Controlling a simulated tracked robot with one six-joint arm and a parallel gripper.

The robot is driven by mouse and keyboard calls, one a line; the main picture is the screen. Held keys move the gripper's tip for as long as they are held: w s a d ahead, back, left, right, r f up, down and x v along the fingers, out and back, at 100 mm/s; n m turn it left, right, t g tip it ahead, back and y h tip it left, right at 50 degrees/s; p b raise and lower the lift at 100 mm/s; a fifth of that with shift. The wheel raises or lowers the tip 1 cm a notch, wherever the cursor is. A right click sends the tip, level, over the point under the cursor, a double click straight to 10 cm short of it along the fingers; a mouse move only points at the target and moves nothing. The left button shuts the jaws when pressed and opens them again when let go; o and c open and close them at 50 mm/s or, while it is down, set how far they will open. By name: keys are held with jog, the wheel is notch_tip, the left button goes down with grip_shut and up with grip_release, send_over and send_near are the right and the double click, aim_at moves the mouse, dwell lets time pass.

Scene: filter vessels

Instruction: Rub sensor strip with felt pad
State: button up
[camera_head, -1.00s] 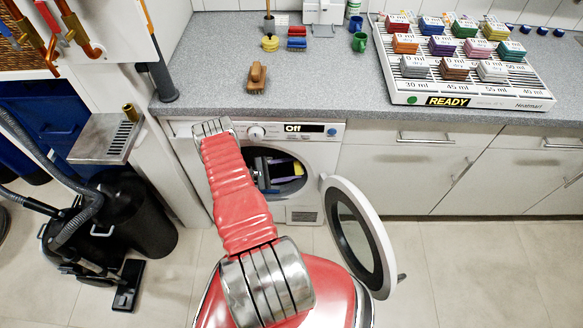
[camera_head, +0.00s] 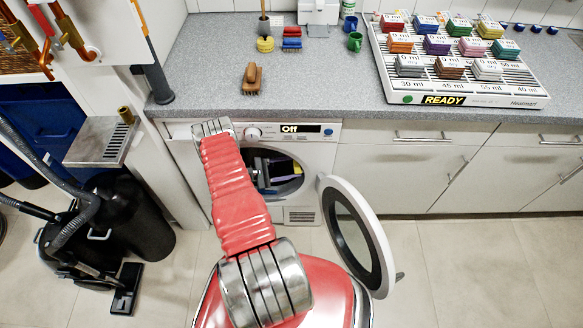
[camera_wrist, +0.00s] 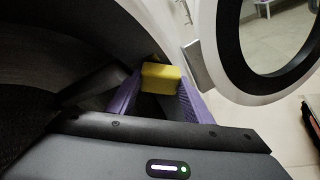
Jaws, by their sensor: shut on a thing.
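My gripper (camera_wrist: 158,90) has two purple fingers, shut on a yellow block, which looks like the felt pad (camera_wrist: 160,76), in the wrist view. The pad sits at the fingertips, close to the dark curved inside of the machine's drum (camera_wrist: 70,50). In the head view, my gripper (camera_head: 275,172) is inside the round opening of the white front-loading machine (camera_head: 305,143), whose display reads "Off". I cannot make out the sensor strip in either view. I cannot tell whether the pad touches the drum wall.
The machine's round door (camera_head: 357,236) stands open to the right; its ring (camera_wrist: 236,40) is close on the right in the wrist view. A brush (camera_head: 252,80) and a rack of coloured blocks (camera_head: 465,99) are on the counter. A black vacuum (camera_head: 120,215) stands left.

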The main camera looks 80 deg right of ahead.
jog(key=d, duration=0.1)
jog(key=w+d, duration=0.1)
jog(key=d, duration=0.1)
jog(key=shift+d, duration=0.1)
jog(key=shift+s+r, duration=0.1)
jog(key=shift+s, duration=0.1)
dwell(0.6)
jog(key=a, duration=0.4)
jog(key=shift+s, duration=0.35)
jog(key=shift+s+f, duration=0.1)
jog(key=shift+f, duration=0.1)
jog(key=shift+s+d+f, duration=0.1)
jog(key=shift+s+f, duration=0.05)
jog(key=shift+f, duration=0.1)
dwell(0.3)
